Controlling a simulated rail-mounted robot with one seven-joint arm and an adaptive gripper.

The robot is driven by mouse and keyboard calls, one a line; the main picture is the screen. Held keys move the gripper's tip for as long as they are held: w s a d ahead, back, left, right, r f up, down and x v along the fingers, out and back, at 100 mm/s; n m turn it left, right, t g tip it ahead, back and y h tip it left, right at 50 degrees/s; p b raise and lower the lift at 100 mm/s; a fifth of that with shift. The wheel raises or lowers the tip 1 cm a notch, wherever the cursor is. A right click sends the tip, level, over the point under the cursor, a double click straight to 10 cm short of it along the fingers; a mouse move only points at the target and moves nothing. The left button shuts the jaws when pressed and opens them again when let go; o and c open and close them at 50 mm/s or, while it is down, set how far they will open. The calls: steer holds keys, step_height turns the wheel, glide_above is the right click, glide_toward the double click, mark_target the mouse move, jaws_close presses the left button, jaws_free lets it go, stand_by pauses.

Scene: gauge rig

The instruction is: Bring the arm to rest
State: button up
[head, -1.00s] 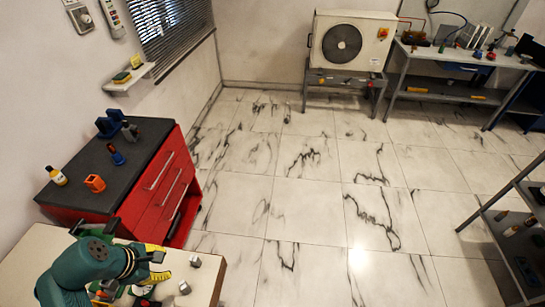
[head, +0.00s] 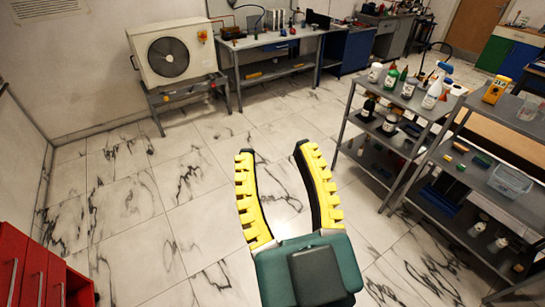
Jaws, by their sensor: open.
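My gripper (head: 276,165) shows in the head view at the lower middle, with a green body and two yellow toothed fingers. The fingers are spread apart and nothing is between them. It is held up in front of the camera, over the marble-look floor (head: 185,215) in the picture. The rest of my arm is hidden below the frame's edge.
A red drawer cabinet (head: 35,275) is at the lower left. A fan unit (head: 172,45) on a stand is at the back left, beside a workbench (head: 270,42). Grey shelving (head: 385,145) with bottles stands at the right. The middle floor is clear.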

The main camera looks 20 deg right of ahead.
step_height(320, 180, up, 26)
steer(key=p, duration=2.6)
step_height(320, 180, down, 43)
steer(key=b, duration=4.3)
